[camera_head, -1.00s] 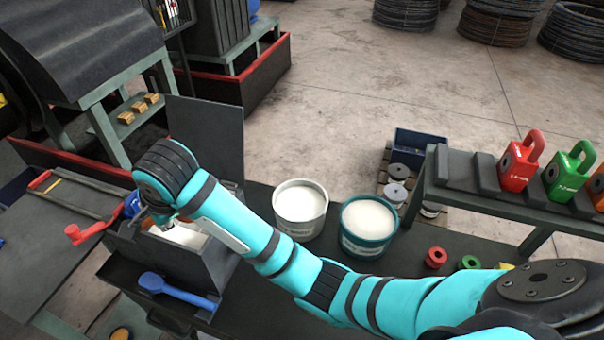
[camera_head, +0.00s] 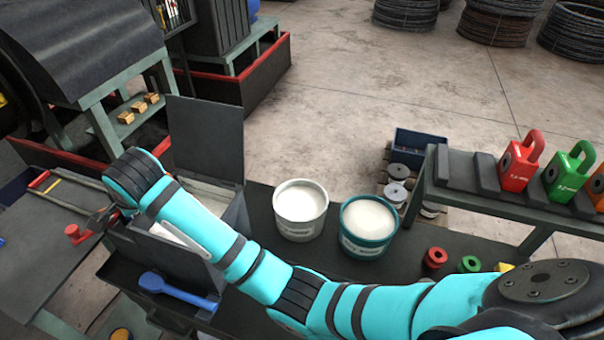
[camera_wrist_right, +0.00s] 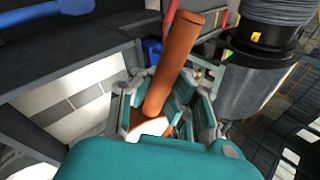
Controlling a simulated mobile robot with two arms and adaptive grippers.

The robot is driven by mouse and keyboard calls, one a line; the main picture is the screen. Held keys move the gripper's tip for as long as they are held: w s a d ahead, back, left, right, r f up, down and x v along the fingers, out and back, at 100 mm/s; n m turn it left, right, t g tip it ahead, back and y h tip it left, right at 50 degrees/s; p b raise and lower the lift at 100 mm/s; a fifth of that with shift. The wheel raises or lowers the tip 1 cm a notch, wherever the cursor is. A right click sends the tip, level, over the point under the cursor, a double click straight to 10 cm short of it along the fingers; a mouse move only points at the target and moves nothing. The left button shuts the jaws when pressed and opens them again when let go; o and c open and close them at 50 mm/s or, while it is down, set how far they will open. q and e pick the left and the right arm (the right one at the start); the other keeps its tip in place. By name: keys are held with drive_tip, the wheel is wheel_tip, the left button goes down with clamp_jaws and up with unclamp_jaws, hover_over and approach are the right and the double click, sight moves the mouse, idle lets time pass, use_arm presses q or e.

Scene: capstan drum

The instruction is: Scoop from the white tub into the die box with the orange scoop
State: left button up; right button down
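The white tub (camera_head: 301,222) stands on the dark bench in the head view, filled with white material. The die box (camera_head: 192,268) is the dark grey box to its left, with its lid (camera_head: 205,135) raised; pale material shows inside, partly behind my right arm. My right gripper (camera_head: 103,220) is at the box's left side, small and partly hidden by its wrist. In the right wrist view, my gripper (camera_wrist_right: 165,112) is closed around the orange scoop's handle (camera_wrist_right: 176,58). My left gripper is not in view.
A teal tub (camera_head: 367,240) of white material stands right of the white tub. A blue scoop (camera_head: 178,289) lies in front of the box. A red handle (camera_head: 76,233) is at the left. A rack with coloured padlock-shaped blocks (camera_head: 520,165) stands right.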

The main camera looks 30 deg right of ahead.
drive_tip(key=shift+f, duration=0.1)
drive_tip(key=shift+s+d+f+m+t+y, duration=0.1)
drive_tip(key=shift+f+m+t+y, duration=0.15)
drive_tip(key=shift+t+y, duration=0.3)
drive_tip(key=shift+d+f+m+t+y, duration=0.1)
drive_tip(key=shift+f+m+t+y, duration=0.1)
drive_tip(key=shift+t+y, duration=0.35)
drive_tip(key=t+y, duration=0.1)
drive_tip(key=d+t+y, duration=0.1)
drive_tip(key=shift+s+r+m+t+y, duration=0.3)
drive_tip(key=shift+s+r+m, duration=0.05)
drive_tip(key=shift+s+r, duration=0.05)
drive_tip(key=shift+s+d+r+m+t+y+b, duration=0.55)
drive_tip(key=shift+t+b, duration=0.4)
drive_tip(key=shift+b, duration=1.25)
drive_tip(key=shift+s+d+r+m+t+y+b, duration=0.2)
drive_tip(key=shift+d+m+t+y+b, duration=0.5)
drive_tip(key=shift+b, duration=1.55)
drive_tip(key=shift+s+d+r+m+t+y+b, duration=0.15)
drive_tip(key=shift+s+d+r+t+y+b, duration=0.2)
drive_tip(key=shift+t+y+b, duration=1.25)
drive_tip(key=shift+r+g+h+b, duration=0.1)
drive_tip(key=shift+g+h+b, duration=0.25)
drive_tip(key=shift+h+b, duration=0.4)
